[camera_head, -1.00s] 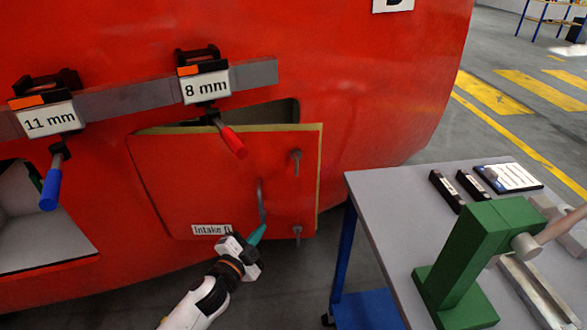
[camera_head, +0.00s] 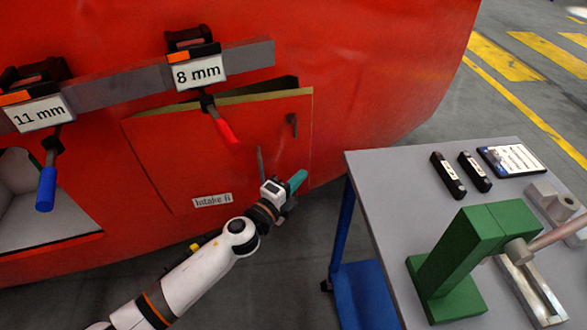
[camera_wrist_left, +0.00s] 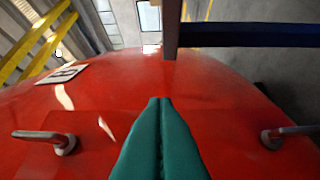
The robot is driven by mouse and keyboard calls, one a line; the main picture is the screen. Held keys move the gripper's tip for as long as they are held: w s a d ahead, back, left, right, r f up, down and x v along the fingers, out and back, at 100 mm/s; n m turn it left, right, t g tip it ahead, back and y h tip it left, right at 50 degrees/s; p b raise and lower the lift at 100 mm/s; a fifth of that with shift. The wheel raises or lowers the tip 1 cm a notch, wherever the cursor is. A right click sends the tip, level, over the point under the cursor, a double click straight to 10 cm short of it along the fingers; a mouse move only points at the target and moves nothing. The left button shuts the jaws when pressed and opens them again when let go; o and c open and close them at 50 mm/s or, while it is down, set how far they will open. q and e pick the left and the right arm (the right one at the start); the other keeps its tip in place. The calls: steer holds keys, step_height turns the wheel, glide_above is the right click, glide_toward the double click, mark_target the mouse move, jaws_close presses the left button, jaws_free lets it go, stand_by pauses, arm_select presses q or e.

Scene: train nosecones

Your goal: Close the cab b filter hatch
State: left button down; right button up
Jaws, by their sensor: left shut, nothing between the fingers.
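The red filter hatch (camera_head: 165,155), labelled "Intake" with an unclear last letter (camera_head: 212,199), stands slightly ajar on the red cab. A dark gap (camera_head: 270,92) shows above its yellowish top edge. It has a grey handle (camera_head: 260,160) and a dark latch (camera_head: 293,125) on its right side. My left gripper (camera_head: 298,181) is shut and empty at the hatch's lower right corner; contact is unclear. The lower latch is hidden, perhaps behind the gripper. In the left wrist view the teal fingers (camera_wrist_left: 160,102) are together before the red surface. My right gripper is not in view.
Clamps marked 11 mm (camera_head: 43,114) and 8 mm (camera_head: 199,72) sit on a grey rail; the 8 mm clamp's red handle (camera_head: 225,132) hangs before the hatch. A grey-topped cart (camera_head: 385,180) with a green fixture (camera_head: 465,245) stands close to the right of my gripper.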

arm_select(q)
steer(key=w, duration=0.1)
steer(key=w+a, duration=0.2)
steer(key=shift+w+a+f, duration=0.1)
steer(key=shift+f, duration=0.15)
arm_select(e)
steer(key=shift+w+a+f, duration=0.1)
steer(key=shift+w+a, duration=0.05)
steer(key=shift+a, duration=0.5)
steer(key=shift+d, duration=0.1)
arm_select(q)
steer(key=shift+w+a, duration=0.1)
steer(key=shift+w, duration=0.05)
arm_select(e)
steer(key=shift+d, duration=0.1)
